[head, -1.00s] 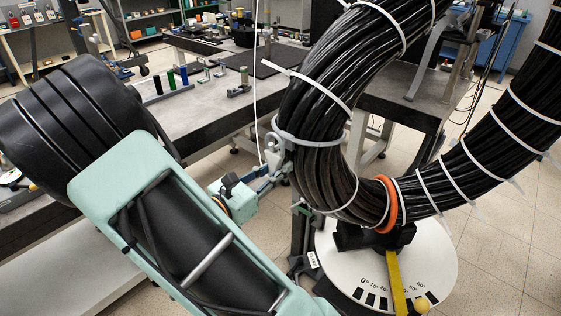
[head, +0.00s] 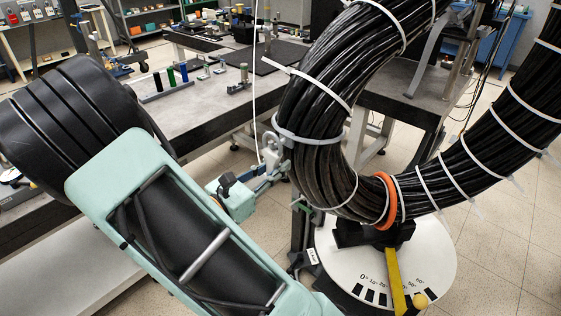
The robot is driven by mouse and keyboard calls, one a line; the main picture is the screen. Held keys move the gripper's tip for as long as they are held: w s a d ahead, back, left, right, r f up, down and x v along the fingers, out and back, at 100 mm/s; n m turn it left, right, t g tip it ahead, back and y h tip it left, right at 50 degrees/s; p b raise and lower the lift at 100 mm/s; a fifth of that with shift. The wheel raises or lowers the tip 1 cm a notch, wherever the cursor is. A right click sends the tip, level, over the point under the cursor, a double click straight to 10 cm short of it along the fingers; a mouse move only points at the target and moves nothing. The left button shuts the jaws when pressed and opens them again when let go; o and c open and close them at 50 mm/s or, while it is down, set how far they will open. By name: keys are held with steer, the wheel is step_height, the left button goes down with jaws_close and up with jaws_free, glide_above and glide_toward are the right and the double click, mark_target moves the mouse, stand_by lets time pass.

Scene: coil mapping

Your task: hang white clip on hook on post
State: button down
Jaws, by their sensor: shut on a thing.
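My gripper (head: 272,172) is at the left side of the thick black cable coil (head: 312,110). It is shut on the white clip (head: 270,149), which stands up from the fingers. A thin white cord (head: 255,75) runs from above down to the clip area. The clip is close beside the coil in the picture; I cannot tell whether they touch. The fingertips are small and partly hidden against the coil. A dark upright post (head: 298,235) shows below the coil, behind my arm. I cannot make out a hook on it.
White ties and an orange ring (head: 387,202) wrap the coil. Below it is a round white dial (head: 440,255) with a yellow pointer (head: 395,275). A grey bench (head: 190,108) with small parts stands behind on the left. Tiled floor is open at the right.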

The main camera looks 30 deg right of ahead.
mark_target(269, 170)
steer(key=shift+v, duration=1.1)
steer(key=shift+a+p, duration=0.1)
steer(key=shift+p, duration=0.2)
steer(key=shift+s+a, duration=0.25)
steer(key=shift+a, duration=0.3)
steer(key=w+a+r+n+t+y+p, duration=0.1)
steer(key=w+a+r+n+t+y, duration=0.3)
steer(key=w, duration=0.6)
steer(key=w+a+r+n+t+y+p, duration=0.1)
steer(key=w+a+r+n+t+y, duration=0.3)
steer(key=w+a+y, duration=0.3)
steer(key=w+a+r+n+t+y+p, duration=0.2)
steer(key=w+a+r+n+y, duration=0.3)
steer(key=w+a, duration=0.4)
steer(key=w+t, duration=0.1)
steer(key=w, duration=0.3)
steer(key=shift+r+t, duration=0.3)
steer(key=shift+t, duration=0.1)
stand_by(2.1)
steer(key=shift+w, duration=0.1)
